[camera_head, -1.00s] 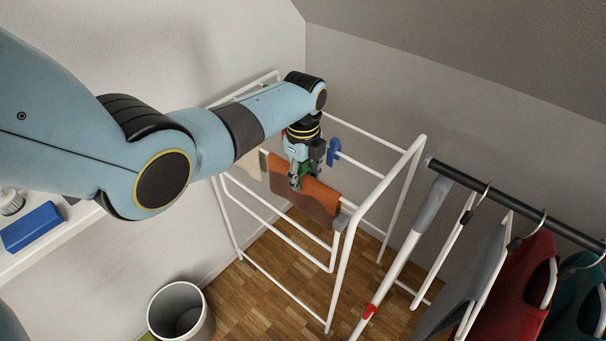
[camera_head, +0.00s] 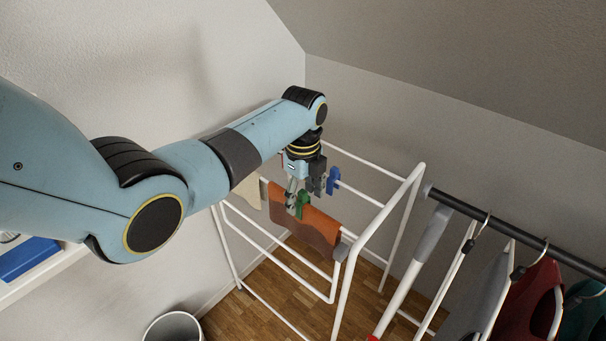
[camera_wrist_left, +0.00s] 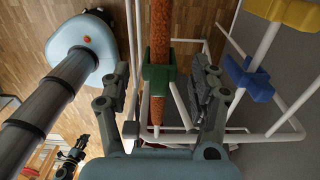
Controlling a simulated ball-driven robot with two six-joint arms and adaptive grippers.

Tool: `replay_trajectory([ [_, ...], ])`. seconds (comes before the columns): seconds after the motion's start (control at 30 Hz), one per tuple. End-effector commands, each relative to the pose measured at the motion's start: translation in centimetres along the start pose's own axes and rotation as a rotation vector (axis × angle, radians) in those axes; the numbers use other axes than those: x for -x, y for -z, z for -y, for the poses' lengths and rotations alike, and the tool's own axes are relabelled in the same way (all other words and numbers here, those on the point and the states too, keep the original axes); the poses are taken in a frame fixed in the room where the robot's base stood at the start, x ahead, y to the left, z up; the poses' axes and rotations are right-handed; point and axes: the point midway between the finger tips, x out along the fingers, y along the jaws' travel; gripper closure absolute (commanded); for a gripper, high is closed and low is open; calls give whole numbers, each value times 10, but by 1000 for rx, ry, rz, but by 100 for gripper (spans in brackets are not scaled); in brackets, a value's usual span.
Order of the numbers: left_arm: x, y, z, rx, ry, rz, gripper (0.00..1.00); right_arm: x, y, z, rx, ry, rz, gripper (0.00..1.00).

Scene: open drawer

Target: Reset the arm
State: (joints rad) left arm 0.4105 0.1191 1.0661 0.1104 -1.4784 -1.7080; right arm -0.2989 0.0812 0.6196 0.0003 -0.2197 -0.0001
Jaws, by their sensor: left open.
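My left gripper (camera_head: 304,190) is open above the drying rack (camera_head: 385,208), its fingers apart. A green clip (camera_head: 302,203) sits on the top edge of an orange-brown cloth (camera_head: 318,229) that hangs over a rack bar. In the left wrist view the green clip (camera_wrist_left: 157,80) shows between the two open fingers (camera_wrist_left: 160,92), with a gap on each side. The cloth (camera_wrist_left: 160,30) is seen edge-on there.
A blue clip (camera_head: 333,180) is on the rack just right of the gripper; a yellow clip (camera_wrist_left: 285,12) shows in the wrist view. A beige cloth (camera_head: 249,191) hangs left. A clothes rail (camera_head: 500,230) stands right, a bin (camera_head: 173,328) below.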

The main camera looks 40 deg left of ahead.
Motion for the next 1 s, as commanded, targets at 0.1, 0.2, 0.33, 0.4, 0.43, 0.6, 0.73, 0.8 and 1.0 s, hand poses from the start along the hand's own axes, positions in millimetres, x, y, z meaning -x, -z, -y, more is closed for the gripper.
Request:
replay_trajectory([
  [0.1,30,-1,0,0,4,2,38,0,0,1,0,1,1,100],
  [0.2,51,-1,1,1,3,2,38,0,-1,1,0,1,1,100],
  [0.33,73,0,1,1,2,1,38,0,-1,1,0,1,1,100],
  [0.4,80,0,0,1,0,1,38,0,-1,1,0,1,1,100],
  [0.43,82,0,0,1,1,1,38,0,-1,1,0,1,1,100],
  [0.6,87,0,0,1,-2,0,38,0,-1,1,0,1,1,100],
  [0.73,85,1,-4,23,2,3,38,0,-1,1,0,1,1,100],
  [0.8,79,3,-16,89,14,11,38,0,-1,1,0,1,1,100],
  [1.0,64,19,-99,557,117,28,38,0,0,1,0,1,0,100],
])
